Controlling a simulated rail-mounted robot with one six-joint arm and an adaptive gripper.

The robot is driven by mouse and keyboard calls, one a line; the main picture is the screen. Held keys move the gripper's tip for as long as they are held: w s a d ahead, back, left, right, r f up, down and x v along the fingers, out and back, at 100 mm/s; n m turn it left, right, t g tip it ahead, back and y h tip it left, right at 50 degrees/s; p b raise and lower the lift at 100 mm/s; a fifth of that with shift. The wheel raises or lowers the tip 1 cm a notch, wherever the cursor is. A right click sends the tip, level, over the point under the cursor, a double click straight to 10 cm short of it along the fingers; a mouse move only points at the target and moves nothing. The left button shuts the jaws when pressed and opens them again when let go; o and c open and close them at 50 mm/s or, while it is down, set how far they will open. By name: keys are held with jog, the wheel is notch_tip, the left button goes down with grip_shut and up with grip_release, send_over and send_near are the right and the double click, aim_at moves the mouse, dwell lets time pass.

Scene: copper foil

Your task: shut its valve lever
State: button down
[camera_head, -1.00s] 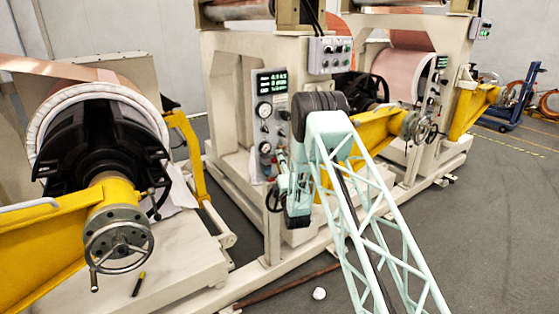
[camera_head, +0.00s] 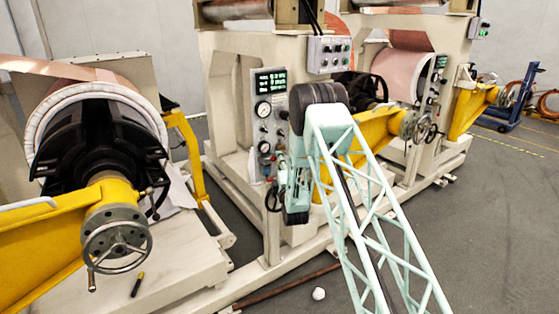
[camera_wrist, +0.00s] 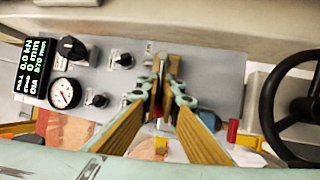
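My gripper (camera_wrist: 163,95) is in front of a grey control panel (camera_wrist: 205,75) in the wrist view. Its two fingers stand a narrow gap apart at the tips, so it looks open. A small metallic fitting with a brass-brown side (camera_wrist: 172,66) shows at and just beyond the fingertips; it may be the valve lever, but I cannot tell whether a finger touches it. A short red cylindrical part (camera_wrist: 232,131) is to the right of the fingers.
The panel carries a pressure gauge (camera_wrist: 65,93), black knobs and a green-lit display (camera_wrist: 36,67). A black handwheel (camera_wrist: 300,110) is close on the right. In the head view a yellow arm with a handwheel (camera_head: 116,246) stands at the left; grey floor is open at the right.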

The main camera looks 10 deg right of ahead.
jog(key=shift+a+r+m, duration=0.2)
jog(key=shift+a+m, duration=0.05)
jog(key=shift+m, duration=0.15)
jog(key=c, duration=2.8)
grip_release()
jog(key=shift+a, duration=0.2)
jog(key=shift+d, duration=0.2)
jog(key=shift+s, duration=0.1)
jog(key=shift+s, duration=0.15)
jog(key=s, duration=0.3)
jog(key=s+f, duration=0.1)
jog(key=s, duration=0.3)
jog(key=s+f, duration=0.1)
jog(key=s, duration=0.3)
jog(key=shift+s+a, duration=0.15)
jog(key=shift+a, duration=0.05)
